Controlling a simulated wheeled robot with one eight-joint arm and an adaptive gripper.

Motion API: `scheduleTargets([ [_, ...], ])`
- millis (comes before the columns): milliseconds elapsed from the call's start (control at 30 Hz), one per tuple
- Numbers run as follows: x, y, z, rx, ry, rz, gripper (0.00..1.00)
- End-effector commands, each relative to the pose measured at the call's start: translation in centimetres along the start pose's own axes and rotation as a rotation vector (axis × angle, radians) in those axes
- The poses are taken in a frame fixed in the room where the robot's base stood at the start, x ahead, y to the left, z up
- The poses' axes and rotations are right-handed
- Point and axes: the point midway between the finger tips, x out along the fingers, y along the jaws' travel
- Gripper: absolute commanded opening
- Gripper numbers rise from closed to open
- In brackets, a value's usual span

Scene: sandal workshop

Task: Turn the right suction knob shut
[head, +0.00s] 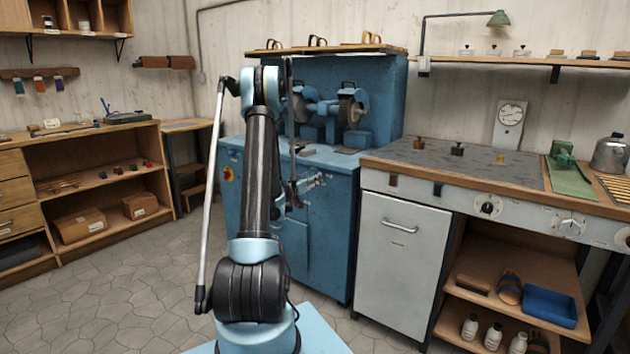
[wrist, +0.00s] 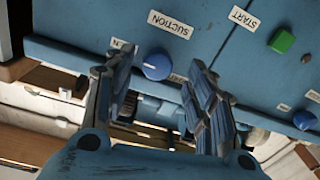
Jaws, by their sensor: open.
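A round blue suction knob (wrist: 156,67) with a white pointer mark sits on the blue machine's front panel (wrist: 90,25) in the wrist view. A SUCTION label (wrist: 170,24) is beside it, and smaller labels flank it, partly covered by my fingers. My gripper (wrist: 160,85) is open, its two fingers spread to either side of the knob in the picture; I cannot tell whether they touch it. A second blue knob (wrist: 304,120) is at the right edge of the wrist view. In the head view my gripper (head: 293,190) is small and partly hidden by my arm, at the blue grinding machine (head: 330,225).
A workbench (head: 450,165) with a white cabinet (head: 395,260) stands right of the machine. The floor (head: 120,280) at the left is clear.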

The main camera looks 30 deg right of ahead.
Motion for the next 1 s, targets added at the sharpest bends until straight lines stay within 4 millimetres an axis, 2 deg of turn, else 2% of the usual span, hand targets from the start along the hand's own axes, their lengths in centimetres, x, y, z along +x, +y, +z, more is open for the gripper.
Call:
scheduleTargets([
  [200,1.5,0.4,0.1,0.000,0.000,0.000,0.51],
  [533,1.8,0.6,0.1,0.000,0.000,0.001,0.51],
  [733,1.8,0.6,0.1,0.000,0.000,0.001,0.06],
  [1000,1.8,0.5,0.1,-0.009,0.000,0.000,0.06],
])
